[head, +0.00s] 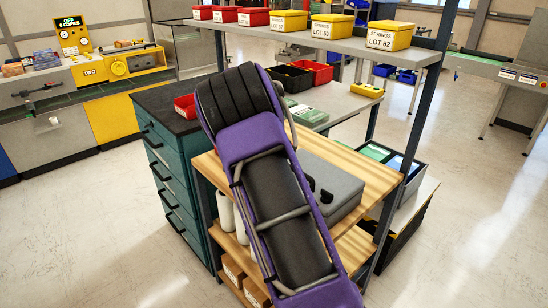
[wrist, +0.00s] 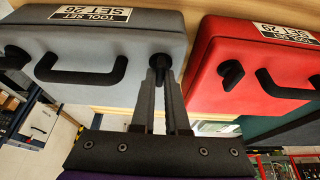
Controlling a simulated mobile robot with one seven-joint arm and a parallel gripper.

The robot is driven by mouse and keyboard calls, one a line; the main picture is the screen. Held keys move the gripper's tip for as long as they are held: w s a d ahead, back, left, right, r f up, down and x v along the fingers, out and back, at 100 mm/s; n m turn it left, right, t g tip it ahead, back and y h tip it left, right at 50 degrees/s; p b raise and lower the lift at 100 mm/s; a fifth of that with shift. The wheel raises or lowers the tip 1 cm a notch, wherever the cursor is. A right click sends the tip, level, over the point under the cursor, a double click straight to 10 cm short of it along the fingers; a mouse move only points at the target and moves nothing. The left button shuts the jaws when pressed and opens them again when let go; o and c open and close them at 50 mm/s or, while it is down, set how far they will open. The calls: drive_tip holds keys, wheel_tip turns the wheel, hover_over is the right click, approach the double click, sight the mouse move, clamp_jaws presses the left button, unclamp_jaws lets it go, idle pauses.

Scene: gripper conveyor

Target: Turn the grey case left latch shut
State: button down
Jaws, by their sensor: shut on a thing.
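The grey case (wrist: 110,30) fills the upper left of the wrist view, with a black handle (wrist: 80,72) on its near face. A dark round latch (wrist: 15,55) sits left of the handle. Another dark latch (wrist: 161,61) sits right of the handle, partly hidden by my fingers. My gripper (wrist: 163,72) is shut on this second latch. Its exact turn angle is hard to make out. In the head view the grey case (head: 338,178) lies on a wooden shelf, partly covered by my purple arm, which hides my fingertips and the held latch.
A red case (wrist: 255,55) stands close to the right of the grey case in the wrist view, with its own handle and latch. The wooden shelf (head: 375,180) is part of a rack. A teal drawer cabinet (head: 170,170) stands to its left.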

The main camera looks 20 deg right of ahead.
drive_tip(key=c, duration=0.9)
unclamp_jaws()
drive_tip(key=p+v, duration=0.1)
drive_tip(key=v, duration=1.6)
drive_tip(key=shift+s+r, duration=0.1)
drive_tip(key=shift+r, duration=0.1)
drive_tip(key=shift+a, duration=0.1)
